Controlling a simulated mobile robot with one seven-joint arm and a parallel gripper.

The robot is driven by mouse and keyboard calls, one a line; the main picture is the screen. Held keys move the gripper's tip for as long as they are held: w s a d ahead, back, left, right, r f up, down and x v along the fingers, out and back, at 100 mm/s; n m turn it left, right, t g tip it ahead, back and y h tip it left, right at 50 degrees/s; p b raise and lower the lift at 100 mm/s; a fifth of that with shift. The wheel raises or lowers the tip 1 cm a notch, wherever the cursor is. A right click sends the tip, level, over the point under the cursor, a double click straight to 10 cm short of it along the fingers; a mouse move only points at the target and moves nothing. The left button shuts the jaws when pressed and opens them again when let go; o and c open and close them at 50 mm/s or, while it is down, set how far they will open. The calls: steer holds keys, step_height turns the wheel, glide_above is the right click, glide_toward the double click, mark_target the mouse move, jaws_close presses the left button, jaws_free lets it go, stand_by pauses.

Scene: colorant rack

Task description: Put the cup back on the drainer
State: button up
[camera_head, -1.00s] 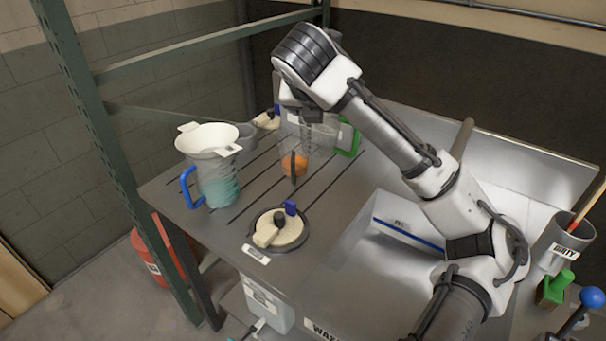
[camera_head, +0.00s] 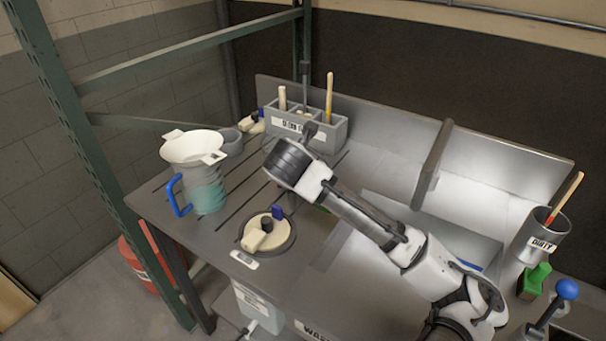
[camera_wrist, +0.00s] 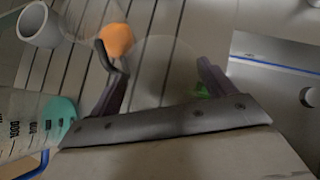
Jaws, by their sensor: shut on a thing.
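A clear, see-through cup (camera_wrist: 168,68) shows faintly between the two dark fingers of my gripper (camera_wrist: 162,78) in the wrist view. My gripper is shut on it. The cup's lower end and any contact with the surface are hard to make out. The drainer, a grooved steel surface (camera_head: 232,213), lies at the left of the sink. Its grooves show behind the cup in the wrist view (camera_wrist: 75,68). In the head view my wrist hides the gripper and cup.
A measuring jug (camera_head: 207,193) with a funnel and a grey pot (camera_head: 231,143) stand at the left. A round lidded fitting (camera_head: 277,243) is at the front. An orange rounded thing (camera_wrist: 117,39) is by the left finger. A compartmented holder (camera_head: 330,133) stands behind.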

steer(key=o, duration=0.9)
steer(key=shift+f, duration=0.1)
steer(key=shift+o, duration=0.2)
steer(key=shift+r, duration=0.2)
steer(key=b+v, duration=0.2)
steer(key=v, duration=1)
